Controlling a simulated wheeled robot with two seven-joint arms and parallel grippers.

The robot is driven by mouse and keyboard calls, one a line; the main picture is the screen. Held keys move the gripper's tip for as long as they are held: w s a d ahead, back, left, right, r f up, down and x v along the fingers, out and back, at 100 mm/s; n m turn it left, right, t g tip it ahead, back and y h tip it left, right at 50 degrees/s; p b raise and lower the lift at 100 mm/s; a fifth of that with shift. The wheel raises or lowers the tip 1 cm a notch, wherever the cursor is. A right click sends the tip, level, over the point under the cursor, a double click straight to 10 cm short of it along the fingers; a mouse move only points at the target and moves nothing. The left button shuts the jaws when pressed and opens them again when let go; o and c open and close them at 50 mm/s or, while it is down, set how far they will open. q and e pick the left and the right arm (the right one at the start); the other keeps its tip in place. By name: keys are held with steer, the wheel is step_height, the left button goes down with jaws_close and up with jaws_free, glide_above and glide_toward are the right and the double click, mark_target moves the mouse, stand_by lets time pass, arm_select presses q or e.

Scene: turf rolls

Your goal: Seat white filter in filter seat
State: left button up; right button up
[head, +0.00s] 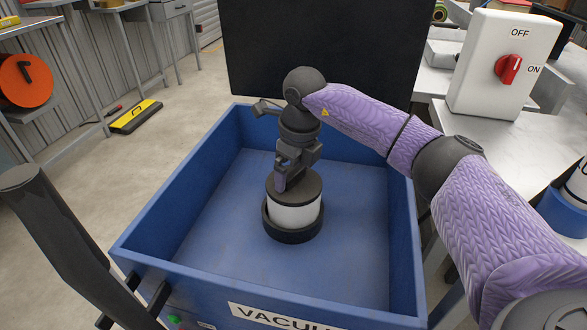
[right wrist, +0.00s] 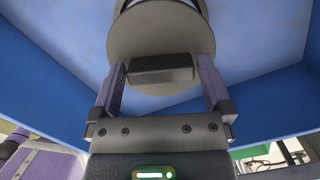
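The white filter (head: 295,213) is a white cylinder with a dark round cap, upright inside the blue bin. Its lower end is within the black ring of the filter seat (head: 292,236); whether it sits fully down I cannot tell. My right gripper (head: 281,183) is over the cap, pointing down. In the right wrist view, the fingers of my right gripper (right wrist: 161,72) stand either side of a dark bar handle (right wrist: 160,69) on the cap (right wrist: 160,40), with narrow gaps showing. My left gripper is out of view.
The blue bin (head: 150,225) has raised walls around the filter. A white switch box (head: 500,62) with a red knob stands on the metal table at right. A dark panel (head: 320,50) rises behind the bin. A dark bar (head: 65,240) is at front left.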

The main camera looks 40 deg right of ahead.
step_height(320, 180, up, 12)
steer(key=s+p, duration=0.1)
steer(key=p, duration=0.5)
steer(key=shift+s+d, duration=0.2)
steer(key=shift+d, duration=0.05)
steer(key=shift+r, duration=0.1)
